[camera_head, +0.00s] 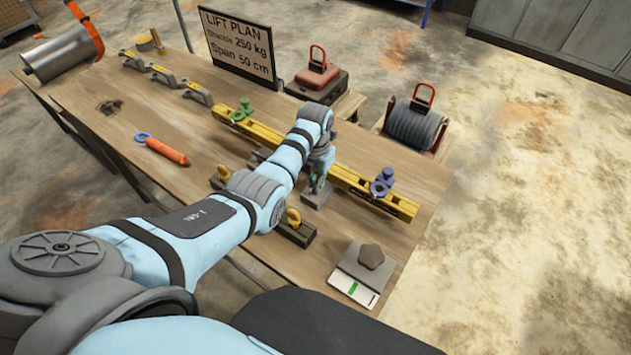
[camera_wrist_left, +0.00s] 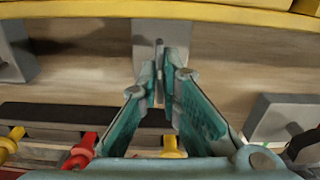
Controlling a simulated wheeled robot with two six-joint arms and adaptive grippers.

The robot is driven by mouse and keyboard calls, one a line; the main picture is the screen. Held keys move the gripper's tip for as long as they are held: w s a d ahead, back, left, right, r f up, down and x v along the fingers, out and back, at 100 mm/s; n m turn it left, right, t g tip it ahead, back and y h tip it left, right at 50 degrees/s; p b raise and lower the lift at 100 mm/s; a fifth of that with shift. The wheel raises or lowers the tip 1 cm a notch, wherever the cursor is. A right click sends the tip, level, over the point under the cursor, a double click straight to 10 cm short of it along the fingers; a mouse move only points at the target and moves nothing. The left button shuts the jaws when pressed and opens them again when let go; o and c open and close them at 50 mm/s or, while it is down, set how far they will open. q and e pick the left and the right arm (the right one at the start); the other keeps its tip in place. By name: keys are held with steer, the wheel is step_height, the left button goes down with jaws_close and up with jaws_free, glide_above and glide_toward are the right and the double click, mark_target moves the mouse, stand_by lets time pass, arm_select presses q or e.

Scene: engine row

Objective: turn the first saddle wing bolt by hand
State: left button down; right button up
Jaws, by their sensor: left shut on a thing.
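A long yellow beam (camera_head: 345,176) lies along the table, and its edge crosses the top of the left wrist view (camera_wrist_left: 160,10). A grey saddle block (camera_head: 316,196) sits by the beam under my left gripper (camera_head: 319,182). In the left wrist view a grey block (camera_wrist_left: 178,33) with a thin upright grey piece (camera_wrist_left: 159,52), apparently the wing bolt, stands straight ahead. The teal fingers of my left gripper (camera_wrist_left: 163,82) close on this thin piece, hiding its lower part. My right gripper is not in view.
A green shackle (camera_head: 241,110) and a blue shackle (camera_head: 381,184) stand on the beam. A rack with yellow and red eyes (camera_wrist_left: 82,152) lies close below the fingers. An orange-handled tool (camera_head: 166,151), a scale (camera_head: 357,280) and a LIFT PLAN sign (camera_head: 238,42) surround the work area.

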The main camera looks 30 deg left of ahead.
arm_select(q)
steer(key=shift+s+d+f, duration=0.1)
steer(key=shift+s+f, duration=0.2)
steer(key=shift+s, duration=0.05)
steer(key=c, duration=1.8)
jaws_free()
steer(key=shift+w, duration=0.15)
steer(key=shift+r, duration=0.2)
steer(key=shift+w+r, duration=0.1)
steer(key=shift+r, duration=0.15)
step_height(320, 180, up, 7)
